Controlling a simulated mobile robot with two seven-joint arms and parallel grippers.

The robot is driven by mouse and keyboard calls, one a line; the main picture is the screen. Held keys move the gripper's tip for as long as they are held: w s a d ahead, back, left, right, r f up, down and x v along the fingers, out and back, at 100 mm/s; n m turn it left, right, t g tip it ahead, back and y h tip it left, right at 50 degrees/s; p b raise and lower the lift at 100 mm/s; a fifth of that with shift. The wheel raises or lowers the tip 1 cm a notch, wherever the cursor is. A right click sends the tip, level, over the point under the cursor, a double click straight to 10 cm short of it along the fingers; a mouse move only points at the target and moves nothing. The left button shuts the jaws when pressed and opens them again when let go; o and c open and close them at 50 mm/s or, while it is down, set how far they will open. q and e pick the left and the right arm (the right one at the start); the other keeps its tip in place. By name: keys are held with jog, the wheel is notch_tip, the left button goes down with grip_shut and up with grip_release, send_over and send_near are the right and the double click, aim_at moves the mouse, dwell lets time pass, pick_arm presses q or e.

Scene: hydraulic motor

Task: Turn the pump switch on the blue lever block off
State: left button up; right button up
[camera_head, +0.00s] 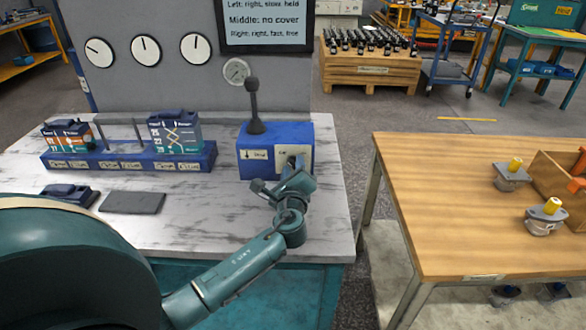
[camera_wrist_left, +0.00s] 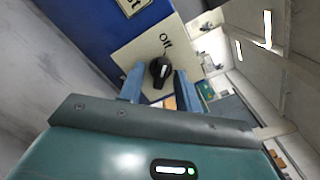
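The blue lever block (camera_head: 262,168) stands at the right end of the marble-topped bench, with an upright black lever (camera_head: 253,108) on top. Its front carries light label plates. In the left wrist view, the pump switch (camera_wrist_left: 160,72) is a black rotary knob on a cream plate (camera_wrist_left: 146,50), with the word "Off" printed beside it. My left gripper (camera_head: 294,168) is at the block's right front. It also shows in the left wrist view (camera_wrist_left: 158,88), its fingers apart on either side of the knob. I cannot tell if they touch it. My right gripper is not in view.
A blue valve rack (camera_head: 130,160) with two labelled modules stands left on the bench (camera_head: 225,222). A dark module (camera_head: 70,194) and grey plate (camera_head: 132,202) lie before it. Gauges and a sign are behind. A wooden table (camera_head: 440,200) stands right, across a gap.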

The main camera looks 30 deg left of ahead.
pick_arm(q)
jog(key=v, duration=1.3)
jog(key=shift+d, duration=0.1)
